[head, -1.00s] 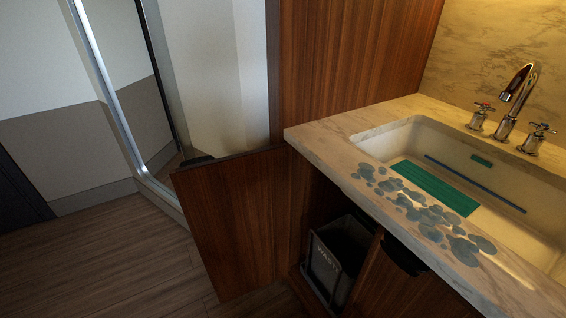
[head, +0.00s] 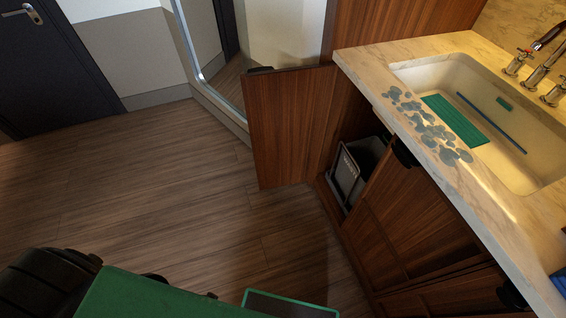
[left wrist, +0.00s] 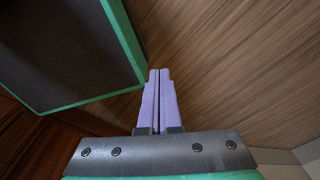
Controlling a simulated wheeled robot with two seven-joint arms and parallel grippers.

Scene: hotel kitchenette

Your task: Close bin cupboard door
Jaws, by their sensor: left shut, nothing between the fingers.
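The bin cupboard door (head: 290,125) is a brown wooden panel that stands wide open to the left of the counter, with a dark handle (head: 259,69) at its top left corner. The open cupboard shows a grey bin (head: 348,172) inside. My left gripper (left wrist: 159,72) shows in the left wrist view with its two purple fingers together and nothing between them, over the wooden floor. In the head view my left gripper's fingers are not visible. The right gripper is not in view.
A marble counter (head: 450,190) with a sink (head: 480,100) is at the right. Other wooden cupboard fronts (head: 410,220) below it are closed. The floor (head: 170,180) left of the open door is clear. A dark room door (head: 50,60) is at the far left.

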